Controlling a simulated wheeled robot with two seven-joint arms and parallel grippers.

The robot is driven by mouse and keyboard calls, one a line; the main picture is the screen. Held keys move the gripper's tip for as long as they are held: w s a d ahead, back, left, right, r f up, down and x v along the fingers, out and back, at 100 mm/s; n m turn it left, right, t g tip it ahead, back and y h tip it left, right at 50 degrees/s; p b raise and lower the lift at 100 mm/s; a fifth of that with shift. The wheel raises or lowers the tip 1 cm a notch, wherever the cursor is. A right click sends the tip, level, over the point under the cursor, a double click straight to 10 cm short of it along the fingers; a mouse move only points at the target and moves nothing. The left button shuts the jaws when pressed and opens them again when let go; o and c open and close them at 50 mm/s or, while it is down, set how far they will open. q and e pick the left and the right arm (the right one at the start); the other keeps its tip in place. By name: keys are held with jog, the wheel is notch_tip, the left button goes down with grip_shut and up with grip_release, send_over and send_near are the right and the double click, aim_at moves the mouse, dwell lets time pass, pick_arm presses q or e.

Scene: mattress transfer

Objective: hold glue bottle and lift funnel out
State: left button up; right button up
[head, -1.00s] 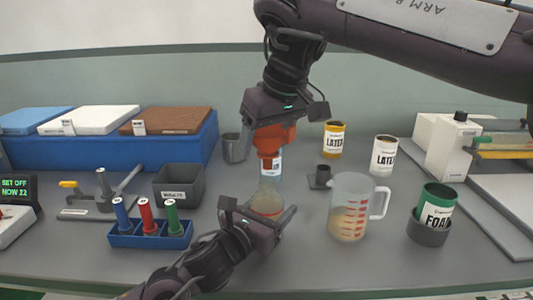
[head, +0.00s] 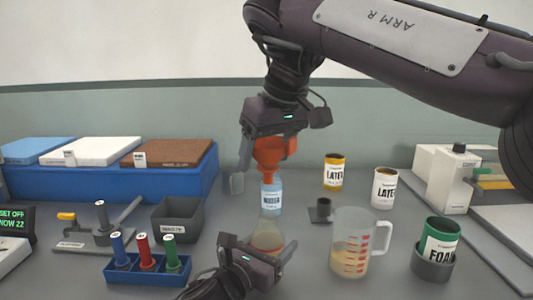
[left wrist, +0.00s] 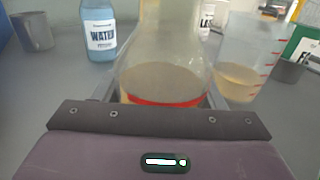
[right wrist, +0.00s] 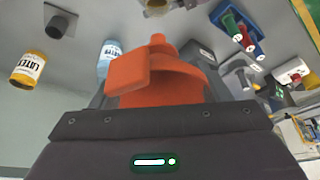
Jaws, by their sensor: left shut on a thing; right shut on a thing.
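The clear glue bottle (head: 267,232) stands upright on the table with tan liquid and a red band low on it. My left gripper (head: 262,246) is shut around its lower part; the bottle also fills the middle of the left wrist view (left wrist: 165,75). My right gripper (head: 269,138) is shut on the orange funnel (head: 269,156) and holds it upright, spout down, over the bottle. The funnel also shows in the right wrist view (right wrist: 170,80). In the head view the spout appears above the bottle's neck, in front of the water bottle; the neck's rim is hard to make out.
A blue-labelled water bottle (head: 271,196) stands close behind the glue bottle. A measuring jug (head: 350,255) stands to the right, a grey bin (head: 178,220) and a blue rack (head: 147,272) of coloured tubes to the left. Latex cans (head: 384,188) stand further back.

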pick_arm(q)
jog(key=shift+r, duration=0.1)
jog(key=o, duration=1.5)
